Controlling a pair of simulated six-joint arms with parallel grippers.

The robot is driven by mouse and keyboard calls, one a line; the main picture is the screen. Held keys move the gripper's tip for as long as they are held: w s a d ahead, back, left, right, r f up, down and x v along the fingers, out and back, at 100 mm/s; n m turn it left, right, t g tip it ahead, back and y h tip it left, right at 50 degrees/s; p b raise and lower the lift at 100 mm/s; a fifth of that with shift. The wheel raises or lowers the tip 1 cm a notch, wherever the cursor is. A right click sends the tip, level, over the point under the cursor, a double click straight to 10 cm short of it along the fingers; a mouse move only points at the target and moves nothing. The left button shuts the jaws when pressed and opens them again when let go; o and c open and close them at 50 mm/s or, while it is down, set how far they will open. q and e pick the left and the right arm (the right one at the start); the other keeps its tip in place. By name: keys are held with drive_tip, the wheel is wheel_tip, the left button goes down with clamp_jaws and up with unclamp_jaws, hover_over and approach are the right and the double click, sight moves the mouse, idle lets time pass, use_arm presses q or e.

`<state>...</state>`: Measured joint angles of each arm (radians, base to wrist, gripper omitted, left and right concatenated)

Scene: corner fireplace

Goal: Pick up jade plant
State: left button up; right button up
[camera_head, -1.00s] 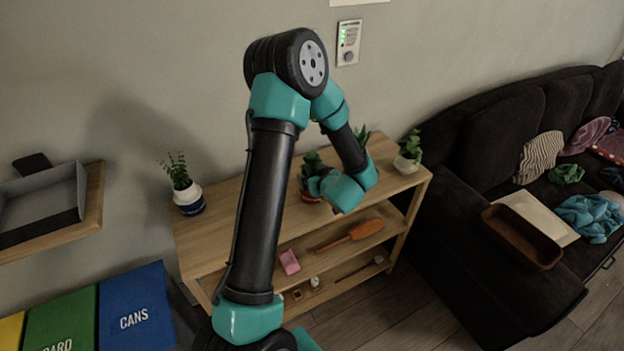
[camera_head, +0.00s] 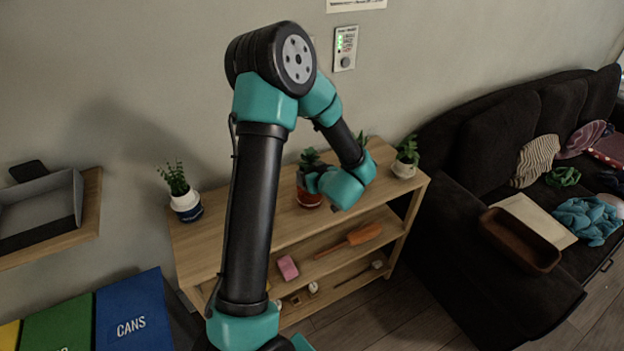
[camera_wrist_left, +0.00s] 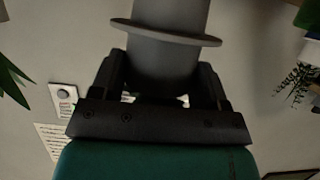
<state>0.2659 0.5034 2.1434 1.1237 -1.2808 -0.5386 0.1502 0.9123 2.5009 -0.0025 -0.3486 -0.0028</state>
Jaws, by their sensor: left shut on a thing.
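The jade plant, the one with broad dark green leaves (camera_head: 311,157), is in the middle of the wooden shelf's top in the head view. Its pot is reddish with a pale band. My left gripper (camera_head: 318,183) is at this pot, partly hidden by my own wrist. In the left wrist view its two black fingers (camera_wrist_left: 165,85) are shut on both sides of a grey-looking, round body with a wide flange (camera_wrist_left: 165,32), which I take for the pot. Whether the pot touches the shelf is not clear. My right gripper is not in view.
The wooden shelf (camera_head: 240,222) also bears a white-and-blue potted plant (camera_head: 187,205) at left, a white-potted plant (camera_head: 404,166) at right and a spiky plant (camera_head: 362,139) at the back. An orange tool (camera_head: 350,240) lies below. A dark sofa (camera_head: 470,220) stands right.

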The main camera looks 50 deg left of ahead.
use_arm(q)
drive_tip(key=s+d+r, duration=0.1)
drive_tip(key=s+d, duration=0.9)
drive_tip(key=d, duration=0.2)
drive_tip(key=shift+s+r, duration=0.3)
drive_tip(key=shift+s, duration=0.05)
drive_tip(key=w+d+f+m+t+h, duration=0.25)
drive_tip(key=w+d+f, duration=0.3)
drive_tip(key=w, duration=0.35)
drive_tip(key=w+d+f+m+t+h, duration=0.2)
drive_tip(key=w+d+f+m+t, duration=0.3)
drive_tip(key=w, duration=0.3)
drive_tip(key=w+d+f+m+t+h, duration=0.1)
drive_tip(key=w+d+f+m+h, duration=0.25)
drive_tip(key=d+f, duration=0.45)
drive_tip(key=w+d+f+m+t+h, duration=0.1)
drive_tip(key=w+d+f+m+h, duration=0.3)
drive_tip(key=d, duration=0.5)
drive_tip(key=w+a+f+h, duration=0.1)
drive_tip(key=a+f, duration=0.1)
drive_tip(key=a, duration=0.7)
drive_tip(key=shift+f, duration=0.35)
drive_tip(key=shift+d, duration=0.1)
